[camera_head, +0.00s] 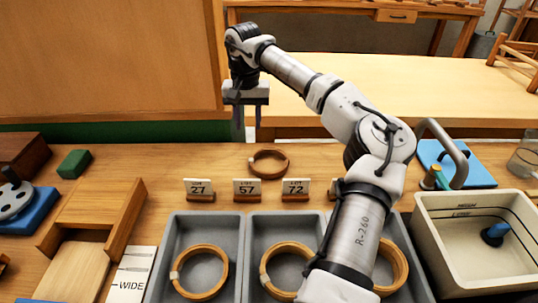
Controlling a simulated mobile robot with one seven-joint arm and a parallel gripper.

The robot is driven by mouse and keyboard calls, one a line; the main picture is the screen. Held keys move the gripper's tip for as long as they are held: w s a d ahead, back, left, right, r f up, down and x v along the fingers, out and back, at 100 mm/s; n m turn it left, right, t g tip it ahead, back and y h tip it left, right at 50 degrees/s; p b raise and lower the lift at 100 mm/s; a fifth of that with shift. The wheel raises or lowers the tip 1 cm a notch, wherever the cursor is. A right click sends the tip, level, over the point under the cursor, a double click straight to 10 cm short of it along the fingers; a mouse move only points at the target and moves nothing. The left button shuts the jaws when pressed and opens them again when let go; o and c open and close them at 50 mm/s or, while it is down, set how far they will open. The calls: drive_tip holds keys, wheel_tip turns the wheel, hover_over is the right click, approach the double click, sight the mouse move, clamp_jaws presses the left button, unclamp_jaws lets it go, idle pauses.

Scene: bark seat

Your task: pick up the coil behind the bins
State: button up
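A brown wooden-looking coil (268,164) with a pale band on its left side lies on the bench behind the row of grey bins (238,228). Label cards stand between it and the bins. My gripper (247,134) hangs in the air, pointing down, and appears a little left of and above this coil in the picture. More coils lie in the bins: one in the left bin (200,271), one in the middle bin (285,268), and stacked ones at right (393,268), partly hidden by my arm.
A cream basin (435,258) stands at right, a wooden tray (133,215) and green block (74,163) at left.

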hover_over(252, 160)
drive_tip(key=f, duration=0.7)
drive_tip(key=shift+a+f+p, duration=0.25)
drive_tip(key=shift+f+p, duration=0.05)
drive_tip(key=shift+f, duration=0.1)
drive_tip(key=shift+w+d+f+p, duration=0.15)
drive_tip(key=shift+f+p, duration=0.2)
drive_tip(key=shift+f, duration=1)
drive_tip(key=shift+s+d+f+p, duration=0.1)
drive_tip(key=shift+f+p, duration=0.25)
drive_tip(key=shift+f, duration=0.95)
clamp_jaws()
